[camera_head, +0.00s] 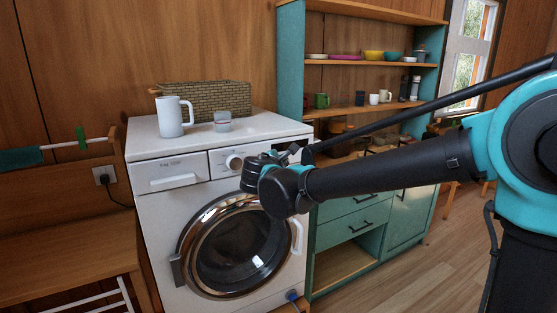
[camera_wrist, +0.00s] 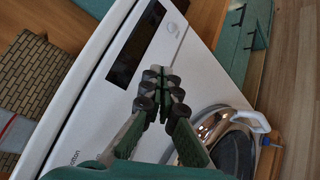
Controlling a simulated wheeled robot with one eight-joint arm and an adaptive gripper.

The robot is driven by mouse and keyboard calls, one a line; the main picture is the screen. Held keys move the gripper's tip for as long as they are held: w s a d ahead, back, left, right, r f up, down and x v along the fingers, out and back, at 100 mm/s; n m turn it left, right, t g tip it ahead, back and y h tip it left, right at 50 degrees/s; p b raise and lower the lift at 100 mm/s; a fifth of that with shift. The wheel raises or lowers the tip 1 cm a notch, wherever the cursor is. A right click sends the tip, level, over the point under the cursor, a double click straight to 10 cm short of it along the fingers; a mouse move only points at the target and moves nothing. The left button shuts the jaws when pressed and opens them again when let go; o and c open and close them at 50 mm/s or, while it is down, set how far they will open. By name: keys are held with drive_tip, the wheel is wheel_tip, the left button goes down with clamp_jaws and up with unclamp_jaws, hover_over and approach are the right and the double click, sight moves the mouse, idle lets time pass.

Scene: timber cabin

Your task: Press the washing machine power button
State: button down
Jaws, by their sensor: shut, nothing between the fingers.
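The white washing machine (camera_head: 160,235) stands against the timber wall, with a round glass door in front. A small round pale mark (camera_wrist: 172,28) lies beyond the display's end, apart from the fingertips in the picture. I cannot tell whether it is the power button, or whether the fingertips touch the panel.
A wicker basket (camera_head: 205,98), a white pitcher (camera_head: 171,117) and a small jar (camera_head: 222,121) stand on the machine's top. A teal cabinet (camera_head: 345,229) with shelves of dishes stands close at the right. A wooden bench (camera_head: 65,252) is at the left.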

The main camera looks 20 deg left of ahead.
drive_tip(key=shift+s+d, duration=1.3)
drive_tip(key=shift+d, duration=0.25)
